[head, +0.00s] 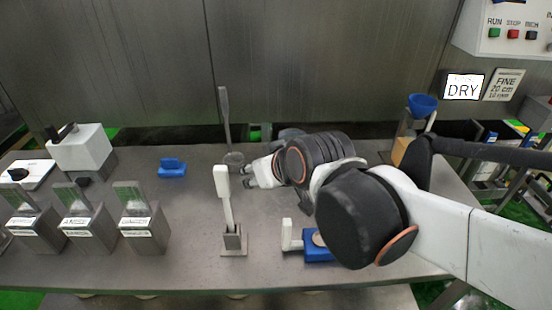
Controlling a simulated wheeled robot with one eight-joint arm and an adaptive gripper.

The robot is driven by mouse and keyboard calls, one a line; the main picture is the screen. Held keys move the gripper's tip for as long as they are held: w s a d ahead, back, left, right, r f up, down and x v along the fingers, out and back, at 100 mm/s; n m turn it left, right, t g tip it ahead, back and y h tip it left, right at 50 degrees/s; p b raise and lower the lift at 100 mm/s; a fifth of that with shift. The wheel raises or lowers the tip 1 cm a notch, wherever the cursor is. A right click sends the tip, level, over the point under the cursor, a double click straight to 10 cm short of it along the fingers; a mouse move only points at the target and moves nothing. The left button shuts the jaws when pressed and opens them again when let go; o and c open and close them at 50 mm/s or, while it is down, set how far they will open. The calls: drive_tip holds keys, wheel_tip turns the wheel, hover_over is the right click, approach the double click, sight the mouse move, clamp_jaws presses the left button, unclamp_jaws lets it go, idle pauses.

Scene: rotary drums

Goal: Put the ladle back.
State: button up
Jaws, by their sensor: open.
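A grey long-handled tool that looks like the ladle (225,115) stands upright at the back of the metal table, with a small round part at its lower end (233,158). My gripper (248,176) is just right of and below that round part in the head view. It points left and its fingers are apart, with nothing visible between them. I cannot tell whether a fingertip touches the ladle. My arm hides part of the table to the right of the gripper.
An upright white-handled lever (226,200) stands in front of my gripper. A blue block with a white handle (318,247) is at the front edge. Several grey bins (145,232) and a blue holder (172,168) are left. A blue cup (422,106) is back right.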

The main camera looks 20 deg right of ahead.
drive_tip(key=s+d+f+g+h, duration=0.1)
drive_tip(key=s+g, duration=0.1)
drive_tip(key=s, duration=0.6)
drive_tip(key=shift+s+d+f+m, duration=0.25)
drive_tip(key=shift+d+f+m, duration=0.05)
drive_tip(key=shift+d+m, duration=0.1)
drive_tip(key=shift+c, duration=0.8)
drive_tip(key=shift+a, duration=0.1)
